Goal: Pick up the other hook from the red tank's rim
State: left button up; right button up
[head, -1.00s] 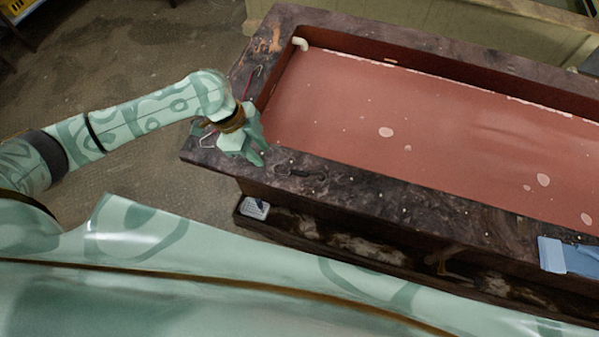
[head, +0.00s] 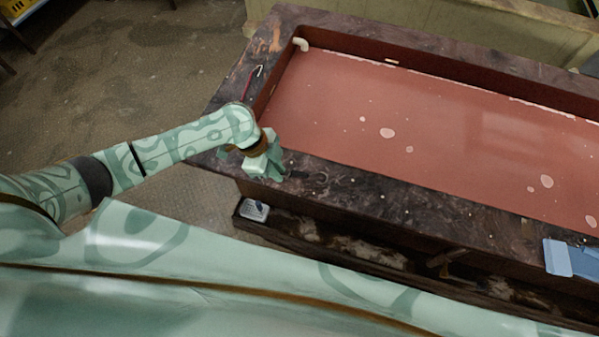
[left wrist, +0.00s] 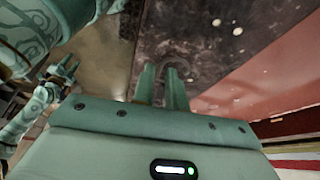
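The red tank (head: 450,130) has a wide dark stone-like rim (head: 400,195). A dark hook (head: 318,178) lies on the near rim, low in contrast. It also shows as a dark curved shape (left wrist: 182,65) in the left wrist view. A thin hook with a red shank and pale tip (head: 253,80) lies on the left rim. My left gripper (head: 276,172) is over the near rim, just left of the dark hook. Its fingers (left wrist: 161,75) are a little apart with nothing visible between them. My right gripper (left wrist: 70,66) shows small in the left wrist view, fingers apart.
A pale boxy item (head: 254,209) sits on the lower ledge below the near rim. A blue object (head: 570,258) is at the tank's right front. A white pipe elbow (head: 301,44) is in the tank's far left corner. Floor left of the tank is open.

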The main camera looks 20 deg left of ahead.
pick_arm(q)
grip_shut()
jog(key=shift+r, duration=0.1)
